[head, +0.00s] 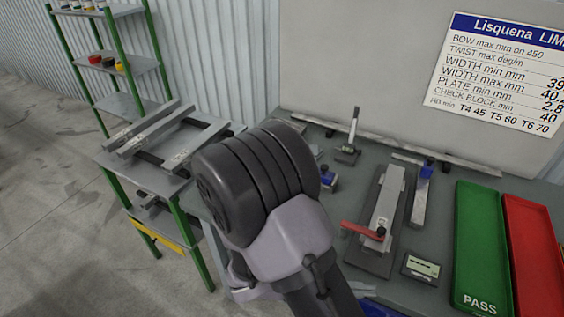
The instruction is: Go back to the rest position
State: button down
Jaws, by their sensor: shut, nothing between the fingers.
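My arm rises through the middle of the head view, with a dark ribbed joint and a grey link large in front of the table. My gripper cannot be made out in this view. The arm hides part of the grey runout table (420,230) and whatever lies behind it.
On the table are a plate fixture with a red-handled clamp (365,231), a small gauge (421,268), an upright stand (350,140), a green PASS tray (482,245) and a red tray (535,250). A green-framed rack (170,180) with metal bars stands left. Floor is clear at far left.

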jog(key=s+a+r+m+g+y+b, duration=0.1)
jog(key=s+m+g+y+b, duration=0.25)
jog(key=m+y, duration=0.4)
jog(key=a+r+m+t+y+b, duration=0.3)
jog(key=a+r+m+t+y, duration=0.5)
jog(key=r+m+t+y, duration=0.1)
jog(key=shift+w+r+m+t, duration=0.4)
jog(key=shift+r+m+t, duration=0.15)
jog(key=shift+m, duration=0.2)
